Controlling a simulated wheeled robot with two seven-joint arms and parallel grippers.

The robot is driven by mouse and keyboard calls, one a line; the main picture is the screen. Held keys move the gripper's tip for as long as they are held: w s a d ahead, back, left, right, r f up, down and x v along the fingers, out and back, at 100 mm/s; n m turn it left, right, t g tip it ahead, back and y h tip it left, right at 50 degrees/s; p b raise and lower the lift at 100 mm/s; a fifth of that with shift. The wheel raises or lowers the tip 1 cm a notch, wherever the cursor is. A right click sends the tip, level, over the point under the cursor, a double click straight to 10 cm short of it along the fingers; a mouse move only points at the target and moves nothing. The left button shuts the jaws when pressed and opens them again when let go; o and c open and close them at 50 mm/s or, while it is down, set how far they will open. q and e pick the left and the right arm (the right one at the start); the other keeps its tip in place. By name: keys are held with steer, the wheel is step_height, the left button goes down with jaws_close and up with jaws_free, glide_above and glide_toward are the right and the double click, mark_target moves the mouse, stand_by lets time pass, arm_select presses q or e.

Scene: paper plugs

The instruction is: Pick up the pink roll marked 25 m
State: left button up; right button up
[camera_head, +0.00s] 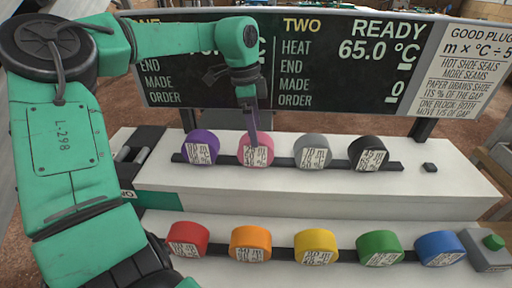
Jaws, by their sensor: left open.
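The pink roll (264,143) stands on the upper white step, in a dark rail between the purple and grey rolls. It has a white label on its front, too small to read surely. My left gripper (251,132) points down at the pink roll, its finger overlapping the roll's top in the picture. It is open, and I cannot tell if it touches the roll. The gripper hides a little of the roll's top. My right gripper is not in view.
The purple roll (201,141) and grey roll (313,143) stand close on either side, with a black roll (369,148) farther right. Several coloured rolls stand on the lower step (220,225). A display board (290,60) rises behind. The upper step's right end is mostly clear.

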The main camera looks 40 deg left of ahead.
mark_target(256, 150)
arm_select(q)
steer(key=f, duration=0.5)
steer(key=w+f+p, duration=0.1)
steer(key=f, duration=0.2)
jaws_close()
